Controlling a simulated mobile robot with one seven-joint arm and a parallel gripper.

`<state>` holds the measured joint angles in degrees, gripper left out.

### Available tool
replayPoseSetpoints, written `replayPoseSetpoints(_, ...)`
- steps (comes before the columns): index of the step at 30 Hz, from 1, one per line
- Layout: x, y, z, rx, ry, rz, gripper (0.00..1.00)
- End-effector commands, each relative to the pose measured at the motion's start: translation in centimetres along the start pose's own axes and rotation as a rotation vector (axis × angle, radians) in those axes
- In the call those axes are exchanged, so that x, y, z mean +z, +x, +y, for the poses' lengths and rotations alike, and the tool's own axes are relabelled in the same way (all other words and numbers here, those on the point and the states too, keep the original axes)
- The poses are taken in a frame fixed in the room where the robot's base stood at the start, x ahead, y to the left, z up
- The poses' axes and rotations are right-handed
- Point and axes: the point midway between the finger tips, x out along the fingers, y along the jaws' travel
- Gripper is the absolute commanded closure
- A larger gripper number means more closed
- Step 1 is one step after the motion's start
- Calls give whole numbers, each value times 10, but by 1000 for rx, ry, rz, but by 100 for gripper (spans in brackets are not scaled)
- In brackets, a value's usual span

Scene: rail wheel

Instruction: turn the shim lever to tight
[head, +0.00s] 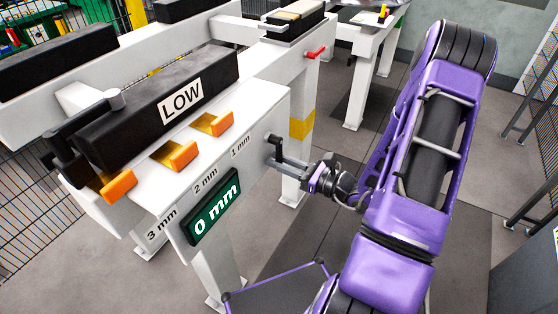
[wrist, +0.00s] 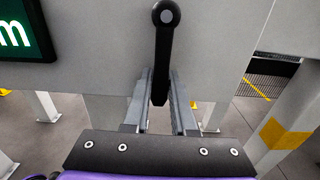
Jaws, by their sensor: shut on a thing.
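The shim lever (head: 274,143) is a black crank on the right end of the white frame's front face. In the wrist view the lever (wrist: 164,45) hangs down from its round pivot, nearly vertical. My gripper (head: 303,168) reaches it from the right, and in the wrist view my gripper (wrist: 160,88) is shut on the lever's lower end, one finger on each side. A green display (head: 212,206) reads "0 mm". A black block (head: 160,95) on the frame carries a "LOW" label (head: 181,101). No "tight" marking is readable.
Orange wedges (head: 181,155) sit along the frame (head: 245,115) above marks for 3, 2 and 1 mm. A small red handle (head: 315,53) sticks out farther back. White legs (head: 300,130) stand below and behind the gripper. The floor beneath looks clear.

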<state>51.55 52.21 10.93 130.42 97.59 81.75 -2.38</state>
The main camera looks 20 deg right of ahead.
Motion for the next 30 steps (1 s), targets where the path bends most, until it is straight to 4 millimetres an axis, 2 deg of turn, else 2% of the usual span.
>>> replayPoseSetpoints(1,-1,0,2,4,4,1,70)
replayPoseSetpoints(5,-1,0,2,3,3,1,47)
replayPoseSetpoints(14,0,-1,1,2,1,1,46)
replayPoseSetpoints(17,0,-6,0,0,1,1,46)
replayPoseSetpoints(23,-1,-42,-1,-4,0,2,46)
replayPoseSetpoints(30,-1,-102,-1,-4,1,2,46)
